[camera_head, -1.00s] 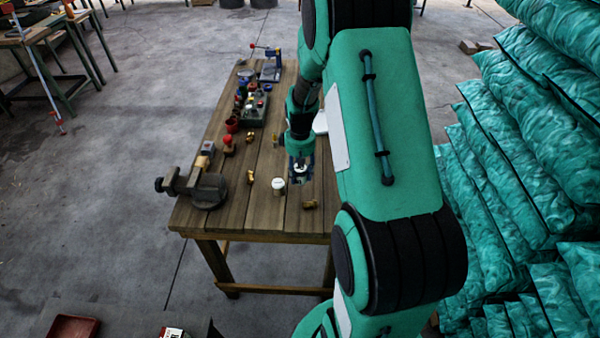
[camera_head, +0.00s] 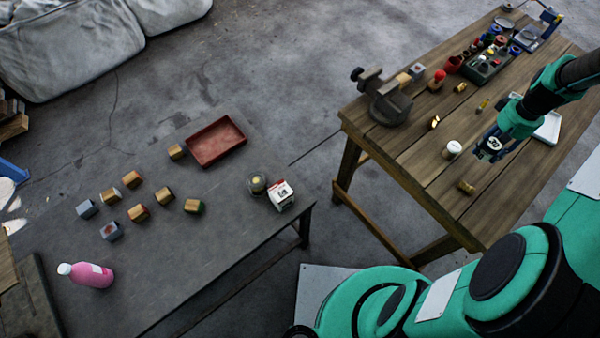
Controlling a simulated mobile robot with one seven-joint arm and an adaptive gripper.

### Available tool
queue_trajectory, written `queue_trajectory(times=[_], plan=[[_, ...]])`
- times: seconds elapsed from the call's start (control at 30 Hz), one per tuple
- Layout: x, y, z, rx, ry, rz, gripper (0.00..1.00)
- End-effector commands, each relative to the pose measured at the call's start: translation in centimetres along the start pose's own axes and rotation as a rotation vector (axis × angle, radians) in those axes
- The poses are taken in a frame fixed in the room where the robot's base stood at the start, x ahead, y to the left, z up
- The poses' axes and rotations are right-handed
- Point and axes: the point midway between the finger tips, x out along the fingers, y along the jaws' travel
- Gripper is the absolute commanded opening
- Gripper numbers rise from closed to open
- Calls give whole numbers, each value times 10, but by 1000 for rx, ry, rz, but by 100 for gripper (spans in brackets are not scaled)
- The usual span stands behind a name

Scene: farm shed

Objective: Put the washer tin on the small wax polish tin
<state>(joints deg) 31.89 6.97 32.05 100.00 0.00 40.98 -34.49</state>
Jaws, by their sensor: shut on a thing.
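My gripper (camera_head: 491,152) is above the wooden workbench, at its right-hand side, pointing down. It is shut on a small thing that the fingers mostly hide. It appears to be the washer tin, but its shape is not clear. A small white-topped round container (camera_head: 453,149) stands upright on the bench just left of my gripper, apart from it. On the grey table a round, glassy or grey container with a yellowish middle (camera_head: 257,183) stands beside a red and white box. I cannot tell which round container, if any, is the small wax polish tin.
The wooden workbench (camera_head: 420,160) carries a vise (camera_head: 385,100), a dark tray (camera_head: 487,66) of small items, a white tray (camera_head: 548,128) and small brass pieces. The grey table (camera_head: 215,265) holds a red tray (camera_head: 216,141), several blocks, a pink bottle (camera_head: 88,274) and the box (camera_head: 281,195). Its front middle is clear.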

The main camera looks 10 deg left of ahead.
Motion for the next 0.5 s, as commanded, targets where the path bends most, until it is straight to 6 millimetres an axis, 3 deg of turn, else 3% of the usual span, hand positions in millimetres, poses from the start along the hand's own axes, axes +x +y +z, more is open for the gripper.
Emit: queue_trajectory(times=[0.1, 0.27, 0.5], plan=[[-20, -3, -2, -8, 2, 1, 14], [-18, -33, -14, -77, 0, 0, 14], [-19, -94, -33, -221, 0, 0, 14]])
